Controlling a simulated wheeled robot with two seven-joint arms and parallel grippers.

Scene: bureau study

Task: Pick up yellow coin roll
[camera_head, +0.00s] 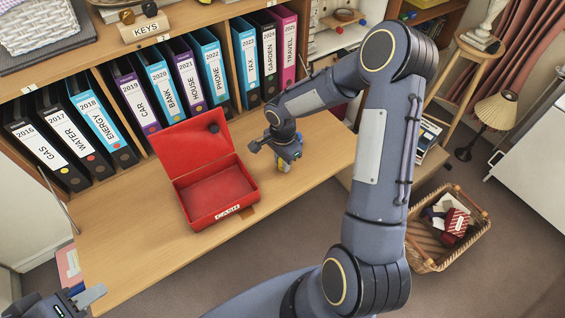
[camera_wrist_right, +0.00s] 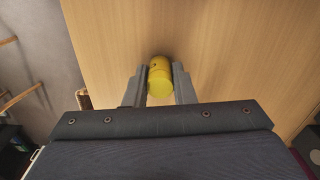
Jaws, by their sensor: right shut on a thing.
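The yellow coin roll (camera_wrist_right: 160,78) is between the two fingers of my right gripper (camera_wrist_right: 160,88) in the right wrist view, with bare wood behind it. In the head view a bit of the yellow coin roll (camera_head: 284,166) shows under my right gripper (camera_head: 281,161), to the right of the red cash box. My right gripper is shut on the roll. Whether the roll touches the desk is hard to tell. My left gripper (camera_head: 88,297) shows only in part at the bottom left corner, and its opening cannot be judged.
An open, empty-looking red cash box (camera_head: 214,190) labelled CASH stands on the wooden desk flap (camera_head: 130,221). Labelled binders (camera_head: 160,88) line the shelf behind. A wicker basket (camera_head: 436,266) with items stands on the floor at right. The desk left of the box is clear.

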